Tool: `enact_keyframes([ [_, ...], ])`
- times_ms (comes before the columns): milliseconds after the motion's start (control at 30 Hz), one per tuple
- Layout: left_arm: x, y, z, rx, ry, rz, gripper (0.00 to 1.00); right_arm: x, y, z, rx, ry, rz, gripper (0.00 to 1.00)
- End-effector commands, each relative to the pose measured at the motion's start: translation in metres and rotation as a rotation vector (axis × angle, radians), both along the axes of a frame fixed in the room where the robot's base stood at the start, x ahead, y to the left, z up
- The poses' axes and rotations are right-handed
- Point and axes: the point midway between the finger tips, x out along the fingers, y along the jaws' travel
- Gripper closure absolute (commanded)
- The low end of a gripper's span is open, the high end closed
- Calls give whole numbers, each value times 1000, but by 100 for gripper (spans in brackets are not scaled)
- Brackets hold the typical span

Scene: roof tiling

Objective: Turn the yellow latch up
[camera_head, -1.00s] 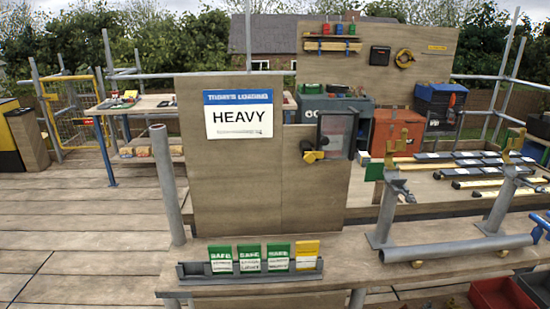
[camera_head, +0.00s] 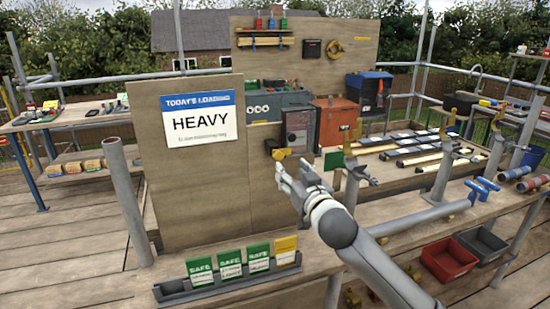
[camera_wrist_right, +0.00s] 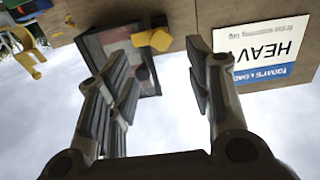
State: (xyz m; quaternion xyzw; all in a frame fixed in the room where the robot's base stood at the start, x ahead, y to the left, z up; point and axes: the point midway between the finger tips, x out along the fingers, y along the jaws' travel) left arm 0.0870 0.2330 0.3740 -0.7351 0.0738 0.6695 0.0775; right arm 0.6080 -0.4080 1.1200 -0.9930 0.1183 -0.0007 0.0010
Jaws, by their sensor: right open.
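The yellow latch (camera_head: 280,154) is on the wooden board's right part, beside a dark-framed panel (camera_head: 299,125). Its handle appears to lie roughly sideways. My right gripper (camera_head: 286,174) is just below and in front of the latch, open and empty. The right wrist view is upside down. There the latch (camera_wrist_right: 152,39) shows beyond the fingertips, in the gap between the two open fingers (camera_wrist_right: 160,62), and seems apart from them. My left gripper is not in view.
A "HEAVY" loading sign (camera_head: 202,120) is on the board left of the latch. Green and yellow cards stand in a grey rack (camera_head: 175,298) on the bench below. A clamp stand (camera_head: 351,185) is close on the right of my arm.

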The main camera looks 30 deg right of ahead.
Motion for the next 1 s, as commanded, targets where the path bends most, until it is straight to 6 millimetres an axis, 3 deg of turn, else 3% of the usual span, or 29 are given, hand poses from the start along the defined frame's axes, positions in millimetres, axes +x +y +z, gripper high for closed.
enact_keyframes([
  [500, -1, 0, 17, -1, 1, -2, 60, 75, -18, 1, 0, 0, 0, 53],
  [700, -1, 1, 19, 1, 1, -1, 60, 87, -21, 0, 0, 0, 1, 53],
  [1000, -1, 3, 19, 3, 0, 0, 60, 89, -21, 0, -1, 1, 2, 53],
])
